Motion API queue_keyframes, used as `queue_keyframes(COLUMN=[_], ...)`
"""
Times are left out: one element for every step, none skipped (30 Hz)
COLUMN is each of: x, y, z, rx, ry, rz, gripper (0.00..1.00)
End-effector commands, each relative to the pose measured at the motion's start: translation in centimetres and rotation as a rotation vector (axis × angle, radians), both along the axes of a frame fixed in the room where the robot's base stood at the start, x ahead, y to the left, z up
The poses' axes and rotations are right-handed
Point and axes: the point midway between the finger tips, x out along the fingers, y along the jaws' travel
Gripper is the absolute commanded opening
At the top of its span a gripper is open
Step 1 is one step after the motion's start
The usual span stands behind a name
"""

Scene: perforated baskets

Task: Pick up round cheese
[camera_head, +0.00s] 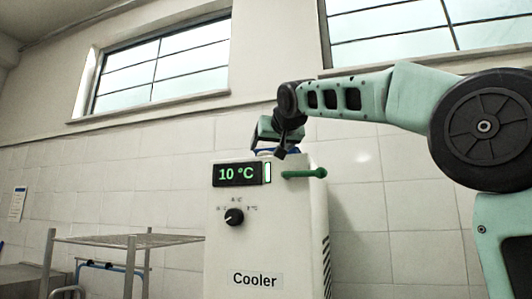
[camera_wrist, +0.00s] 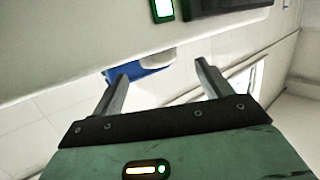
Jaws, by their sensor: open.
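No round cheese can be clearly made out. A small pale, rounded shape (camera_wrist: 158,61) shows beyond my fingertips in the wrist view, beside a blue item (camera_wrist: 124,71); I cannot tell whether it is the cheese. A sliver of blue (camera_head: 264,151) also shows on top of the white cooler (camera_head: 255,255) in the head view, partly hidden by my gripper. My gripper (camera_head: 279,152) is over the cooler's top. In the wrist view my gripper (camera_wrist: 161,70) has its two fingers spread, with nothing held between them.
A metal rack (camera_head: 130,241) stands to the left. A tiled wall is behind, with windows above.

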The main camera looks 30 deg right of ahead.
Motion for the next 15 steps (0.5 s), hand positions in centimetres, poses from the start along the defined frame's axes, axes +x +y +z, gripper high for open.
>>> queue_keyframes(x=[0.6, 0.9, 1.1, 1.3, 1.4, 1.6, 1.8, 2.0, 2.5, 2.8, 3.2, 3.8, 4.2, 4.6, 5.1], y=[-0.2, -0.3, -0.4, -0.4, -0.5, -0.6, -0.6, -0.8, -1.0, -1.1, -1.3, -1.6, -1.8, -1.9, -2.0], z=[0.0, 0.0, -0.1, -0.2, -0.2, -0.3, -0.4, -0.4, -0.5, -0.6, -0.7, -0.9, -1.0, -1.2, -1.3], rx=[0.001, 0.000, 0.000, 0.000, 0.000, 0.000, 0.000, 0.001, 0.001, 0.001, 0.001, 0.000, -0.001, -0.001, -0.001], ry=[0.003, 0.002, 0.001, 0.000, 0.000, 0.001, 0.002, 0.004, 0.004, 0.004, 0.005, 0.005, 0.005, 0.005, 0.004], rz=[-0.001, -0.001, 0.000, 0.000, 0.000, 0.000, -0.001, -0.001, -0.001, -0.002, -0.002, -0.002, -0.002, -0.002, -0.001], gripper=[0.78, 0.78, 0.78, 0.78, 0.78, 0.78, 0.78, 0.78, 0.78, 0.78, 0.78, 0.78, 0.78, 0.78, 0.78])
